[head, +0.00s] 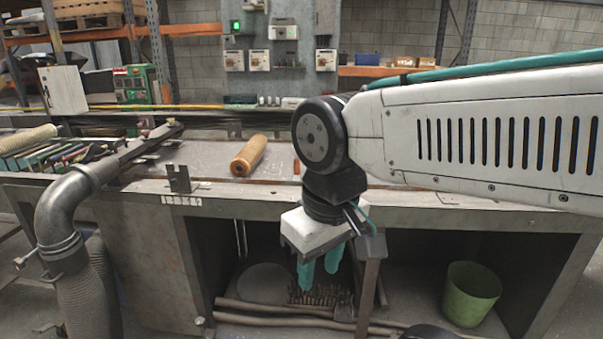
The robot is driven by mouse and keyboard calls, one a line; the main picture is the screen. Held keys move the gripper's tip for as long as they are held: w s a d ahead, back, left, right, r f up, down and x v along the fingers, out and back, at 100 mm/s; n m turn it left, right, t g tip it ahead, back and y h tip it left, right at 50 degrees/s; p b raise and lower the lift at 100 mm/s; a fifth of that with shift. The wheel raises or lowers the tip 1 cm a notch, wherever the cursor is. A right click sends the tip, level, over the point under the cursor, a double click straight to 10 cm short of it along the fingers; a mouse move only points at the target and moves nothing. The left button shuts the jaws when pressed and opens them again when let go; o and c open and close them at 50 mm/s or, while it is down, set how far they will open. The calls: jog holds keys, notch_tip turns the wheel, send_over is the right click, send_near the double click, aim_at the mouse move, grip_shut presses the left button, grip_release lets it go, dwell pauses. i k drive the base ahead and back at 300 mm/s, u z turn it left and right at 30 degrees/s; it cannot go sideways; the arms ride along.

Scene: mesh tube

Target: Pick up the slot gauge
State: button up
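A small dark upright metal piece with a notched top (178,180) stands at the front edge of the bench top, left of centre. It looks like the slot gauge, but I cannot be sure from this view. My gripper (319,276) hangs pointing down in front of the bench, to the right of that piece and lower than the bench top. Its two teal fingers show a gap between them, with nothing seen in it. My arm hides part of the bench top on the right.
An orange-brown roll (248,156) lies on the bench (400,200). A grey pipe elbow (66,205) rises at the left. A wooden-handled tool (370,285) stands close right of my gripper. A green bucket (470,293) sits on the lower shelf.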

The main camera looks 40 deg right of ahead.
aim_at(296, 161)
jog(key=z, duration=0.45)
jog(key=i, duration=1.1)
jog(key=z, duration=0.75)
jog(key=i, duration=0.25)
jog(key=z, duration=0.2)
